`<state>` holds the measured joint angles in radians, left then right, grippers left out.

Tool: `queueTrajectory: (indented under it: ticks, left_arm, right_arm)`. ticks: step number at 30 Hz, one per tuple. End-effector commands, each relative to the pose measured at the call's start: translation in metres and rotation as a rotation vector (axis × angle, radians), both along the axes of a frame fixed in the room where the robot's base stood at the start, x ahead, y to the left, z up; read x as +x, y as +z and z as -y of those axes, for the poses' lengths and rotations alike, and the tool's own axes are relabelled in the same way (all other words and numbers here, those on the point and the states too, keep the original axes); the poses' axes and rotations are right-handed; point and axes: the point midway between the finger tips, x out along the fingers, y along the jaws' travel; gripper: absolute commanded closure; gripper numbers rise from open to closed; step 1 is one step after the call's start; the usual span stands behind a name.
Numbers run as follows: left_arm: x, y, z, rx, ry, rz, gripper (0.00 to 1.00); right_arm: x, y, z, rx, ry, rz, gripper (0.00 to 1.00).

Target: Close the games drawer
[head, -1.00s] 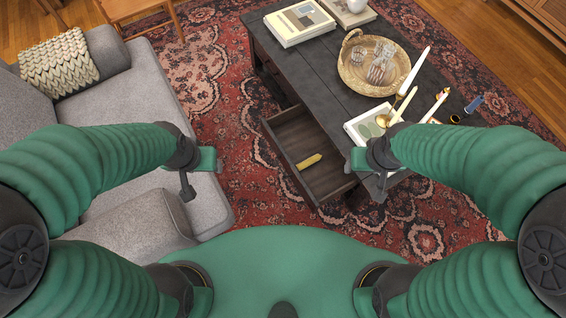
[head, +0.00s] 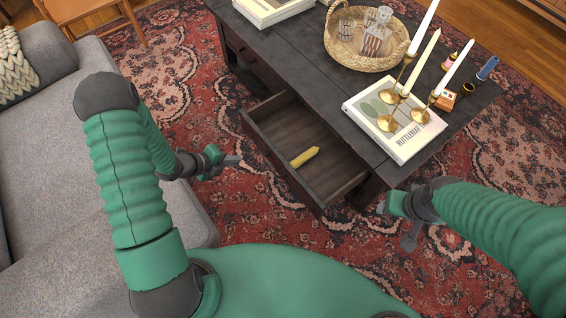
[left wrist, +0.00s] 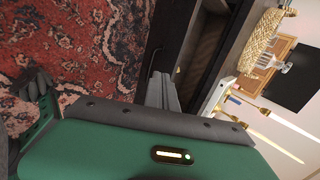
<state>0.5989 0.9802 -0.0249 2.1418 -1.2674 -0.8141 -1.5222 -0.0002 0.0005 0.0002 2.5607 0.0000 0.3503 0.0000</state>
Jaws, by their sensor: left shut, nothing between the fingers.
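The games drawer (head: 326,200) is pulled out from the long side of the dark coffee table (head: 290,62). A yellow object (head: 304,157) lies inside it. My left gripper (head: 236,160) is shut and empty, left of the drawer front, pointing right towards it and apart from it in the head view. In the left wrist view its grey fingers (left wrist: 163,92) show in front of the dark drawer and table. My right gripper (head: 409,240) is right of the drawer, beside the table's near end, above the rug; its finger opening is not clear.
On the table stand a woven tray (head: 345,52) with glassware, a book (head: 398,140) under brass candlesticks, and another book (head: 268,8). A grey sofa (head: 60,170) is on the left. Patterned rug (head: 170,75) lies clear between sofa and table.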

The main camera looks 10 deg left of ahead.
Motion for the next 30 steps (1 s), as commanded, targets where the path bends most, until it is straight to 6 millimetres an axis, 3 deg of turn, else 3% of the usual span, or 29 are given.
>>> queueTrajectory:
  ticks: [5,18,24,30]
  left_arm:
    - [0.002,-0.013,0.008,-0.003,-0.047,0.029,1.0]
    - [0.055,-0.078,0.048,-0.007,-0.042,0.027,1.0]
    - [0.08,-0.075,0.067,-0.005,-0.042,0.027,1.0]
    - [0.087,-0.073,0.072,-0.005,-0.04,0.026,1.0]
  right_arm:
    - [0.001,-0.007,0.0,0.0,0.0,0.002,0.45]
    - [0.0,-0.047,0.0,0.0,0.0,0.001,0.45]
    - [0.0,-0.056,0.001,0.0,0.0,0.001,0.45]
    - [0.0,-0.058,0.001,0.0,0.0,0.001,0.45]
